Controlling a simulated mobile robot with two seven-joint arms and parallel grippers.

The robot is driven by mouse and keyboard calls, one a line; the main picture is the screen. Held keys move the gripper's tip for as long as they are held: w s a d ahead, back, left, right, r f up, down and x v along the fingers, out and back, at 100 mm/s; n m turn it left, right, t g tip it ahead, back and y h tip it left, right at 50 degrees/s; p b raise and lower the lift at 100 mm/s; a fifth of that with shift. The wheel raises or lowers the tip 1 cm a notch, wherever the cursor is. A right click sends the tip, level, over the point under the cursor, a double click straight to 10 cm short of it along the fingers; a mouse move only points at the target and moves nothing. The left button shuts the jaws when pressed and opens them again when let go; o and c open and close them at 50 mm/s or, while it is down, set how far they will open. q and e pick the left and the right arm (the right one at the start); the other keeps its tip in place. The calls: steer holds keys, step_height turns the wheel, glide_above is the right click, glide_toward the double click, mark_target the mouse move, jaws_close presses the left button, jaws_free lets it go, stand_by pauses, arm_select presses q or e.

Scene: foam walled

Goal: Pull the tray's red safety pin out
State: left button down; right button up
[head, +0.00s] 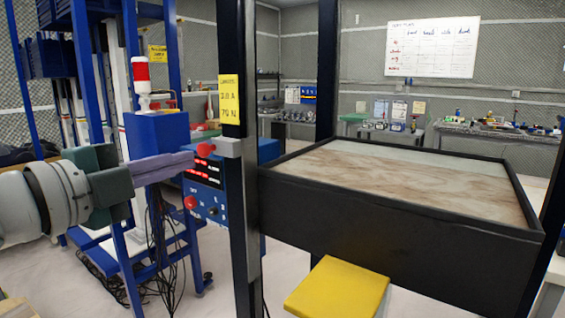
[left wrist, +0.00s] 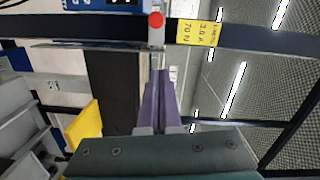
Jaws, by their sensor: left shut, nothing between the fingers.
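The red safety pin (head: 205,149) has a round red head and sits at a light grey bracket (head: 230,147) on the dark post beside the tray. In the left wrist view the red head (left wrist: 156,20) shows near the top, above my fingertips. The black-walled tray (head: 400,236) has a pale, brown-streaked surface. My left gripper (head: 190,160) comes in from the left, its purple fingers shut and empty. Its tips appear just left of the pin head in the head view; the exact gap is unclear. In the left wrist view the closed fingers (left wrist: 160,75) point toward the bracket. My right gripper is out of view.
A yellow label (head: 229,99) hangs on the post above the bracket. A blue control box (head: 205,185) with red displays and a red knob (head: 190,202) stands behind it. A yellow block (head: 337,288) is below the tray. Blue framing and loose cables are at left.

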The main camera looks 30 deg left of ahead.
arm_select(q)
steer(key=shift+s+r, duration=0.1)
steer(key=shift+s, duration=1.85)
